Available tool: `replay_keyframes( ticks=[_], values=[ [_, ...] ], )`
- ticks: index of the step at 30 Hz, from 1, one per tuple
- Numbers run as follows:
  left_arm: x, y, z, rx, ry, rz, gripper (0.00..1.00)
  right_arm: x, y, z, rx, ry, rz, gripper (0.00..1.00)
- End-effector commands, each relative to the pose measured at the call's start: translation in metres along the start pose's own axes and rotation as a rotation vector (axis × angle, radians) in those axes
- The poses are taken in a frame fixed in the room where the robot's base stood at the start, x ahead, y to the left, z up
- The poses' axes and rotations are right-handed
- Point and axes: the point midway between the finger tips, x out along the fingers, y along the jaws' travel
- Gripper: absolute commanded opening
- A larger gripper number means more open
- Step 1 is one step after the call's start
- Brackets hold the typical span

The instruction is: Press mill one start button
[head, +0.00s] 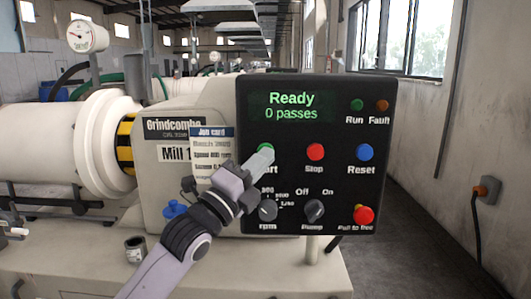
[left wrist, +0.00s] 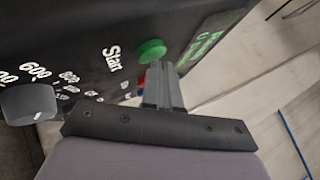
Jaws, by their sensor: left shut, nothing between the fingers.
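The green start button (head: 266,147) is on the black control panel (head: 385,225) of Mill 1, mostly covered by my left gripper (head: 263,156). Its "Start" label is partly covered too. My left gripper is shut and empty, its fingertips at the button. In the left wrist view the green button (left wrist: 151,50) shows right beyond the closed fingertips (left wrist: 160,68); I cannot tell whether they touch. The panel's display (head: 291,106) reads "Ready, 0 passes". My right gripper is not in view.
The red stop button (head: 316,152) and blue reset button (head: 364,153) are right of the start button. Below are the rpm knob (head: 267,210), the pump knob (head: 314,211) and a red pull-to-free button (head: 363,215). A job card (head: 211,150) hangs left of the panel.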

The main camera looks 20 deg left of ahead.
Motion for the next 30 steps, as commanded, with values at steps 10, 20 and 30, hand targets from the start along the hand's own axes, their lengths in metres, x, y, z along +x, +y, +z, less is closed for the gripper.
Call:
replay_keyframes(
  ticks=[10,20,30],
  values=[
    [0.003,0.002,0.002,0.002,-0.001,-0.001,0.00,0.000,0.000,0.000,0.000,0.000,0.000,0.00],
    [0.001,0.000,0.002,0.002,-0.001,0.000,0.00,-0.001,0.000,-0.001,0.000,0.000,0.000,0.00],
    [-0.010,-0.007,-0.006,0.000,-0.001,0.001,0.00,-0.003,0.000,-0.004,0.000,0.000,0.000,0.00]
  ],
)
